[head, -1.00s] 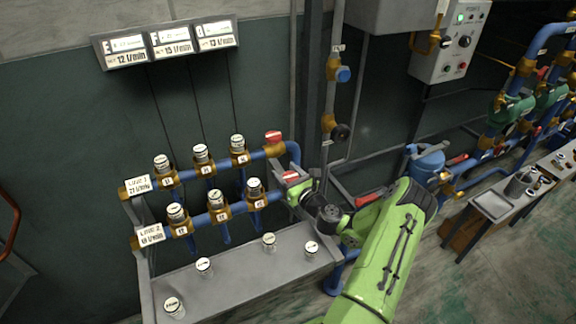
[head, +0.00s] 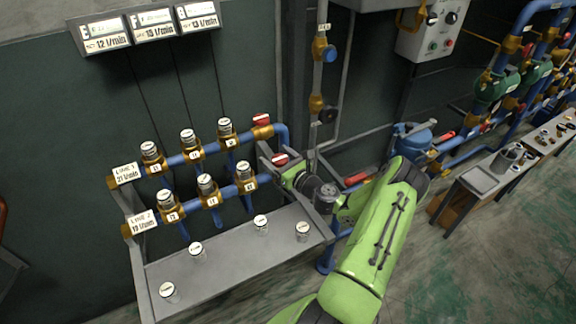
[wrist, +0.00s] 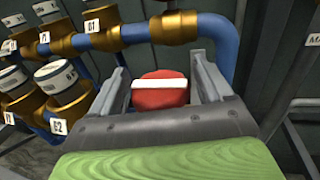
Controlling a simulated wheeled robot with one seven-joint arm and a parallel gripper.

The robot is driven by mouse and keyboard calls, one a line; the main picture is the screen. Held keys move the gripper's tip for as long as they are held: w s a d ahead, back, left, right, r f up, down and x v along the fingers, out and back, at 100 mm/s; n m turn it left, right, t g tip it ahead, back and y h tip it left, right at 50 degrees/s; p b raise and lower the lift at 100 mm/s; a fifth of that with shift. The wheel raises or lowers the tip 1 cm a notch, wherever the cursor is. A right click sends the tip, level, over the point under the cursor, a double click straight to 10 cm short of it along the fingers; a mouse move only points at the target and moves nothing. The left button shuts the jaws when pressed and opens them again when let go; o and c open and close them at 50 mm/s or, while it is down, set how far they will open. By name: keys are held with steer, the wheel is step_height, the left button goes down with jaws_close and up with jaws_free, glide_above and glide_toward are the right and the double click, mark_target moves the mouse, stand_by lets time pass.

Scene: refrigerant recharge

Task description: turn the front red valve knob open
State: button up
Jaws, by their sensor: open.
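The front red valve knob (head: 280,160) has a white bar across its top and sits at the right end of the front pipe row. My gripper (head: 276,163) is open at this knob. In the wrist view, the red knob (wrist: 160,93) lies between the two grey fingers (wrist: 159,82), with a gap on each side. Its white bar runs crosswise, from one finger side towards the other. The near part of the knob is hidden behind the gripper body. I cannot tell from the views whether the fingers reach fully down beside it.
A second red knob (head: 261,120) sits behind on the rear pipe row. Several white-capped valves (head: 207,185) stand to the left on both rows. A grey shelf (head: 225,262) with several small cylinders is in front. A vertical pipe (head: 317,75) rises behind my gripper.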

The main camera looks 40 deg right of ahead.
steer(key=s+a, duration=0.1)
steer(key=s, duration=1.3)
steer(key=shift+s+p, duration=0.35)
steer(key=shift+p, duration=0.1)
steer(key=w+a+r+n+g+y, duration=0.1)
steer(key=a+n+g+y, duration=0.1)
steer(key=a+n, duration=0.3)
steer(key=w+a+r+n+g+y, duration=0.1)
steer(key=w+a+n+g+y, duration=0.1)
steer(key=a+n, duration=0.3)
steer(key=w+a+r+n+g+y, duration=0.2)
steer(key=a+n+g+y, duration=0.1)
steer(key=a+n+y, duration=0.1)
steer(key=shift+w+a+n+g+p, duration=0.15)
steer(key=shift+a+n+g+p, duration=0.2)
steer(key=shift+a+n, duration=0.6)
steer(key=s+a+r+n+g+h, duration=0.5)
steer(key=s+a+r+n+g, duration=0.2)
steer(key=a+r+n, duration=0.6)
steer(key=s+r+n+t+h+p, duration=0.1)
steer(key=s+r+n, duration=0.3)
steer(key=s+n, duration=0.4)
steer(key=shift+s+a+r+t+h, duration=0.2)
steer(key=shift+s+t+h, duration=0.2)
steer(key=shift+s+t, duration=0.45)
